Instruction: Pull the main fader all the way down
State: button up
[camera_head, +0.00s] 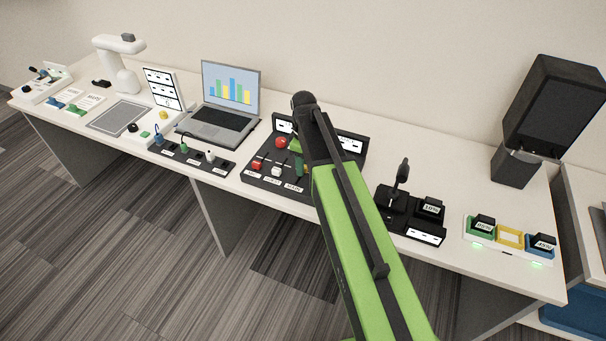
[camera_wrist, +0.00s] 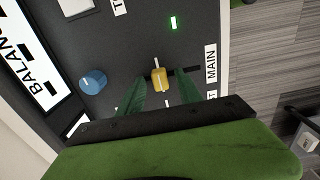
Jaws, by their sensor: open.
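The main fader's yellow cap (camera_wrist: 159,80) is in the wrist view, with a pale line across it. It lies on the dark mixer panel (camera_wrist: 125,45), a short way left of the MAIN label (camera_wrist: 211,65). My gripper (camera_wrist: 164,88) is open, with one green finger on each side of the cap. I cannot tell whether either finger touches it. In the head view my gripper (camera_head: 298,158) is over the right part of the mixer panel (camera_head: 262,182), near its MAIN label (camera_head: 293,187). My arm hides much of the panel's right side there.
A blue knob (camera_wrist: 92,80) and a lit green lamp (camera_wrist: 173,22) are on the panel near the cap. A laptop (camera_head: 222,110) is left; a black lever box (camera_head: 400,205) is right.

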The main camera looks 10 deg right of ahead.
jog(key=shift+f, duration=0.1)
grip_shut()
dwell(1.4)
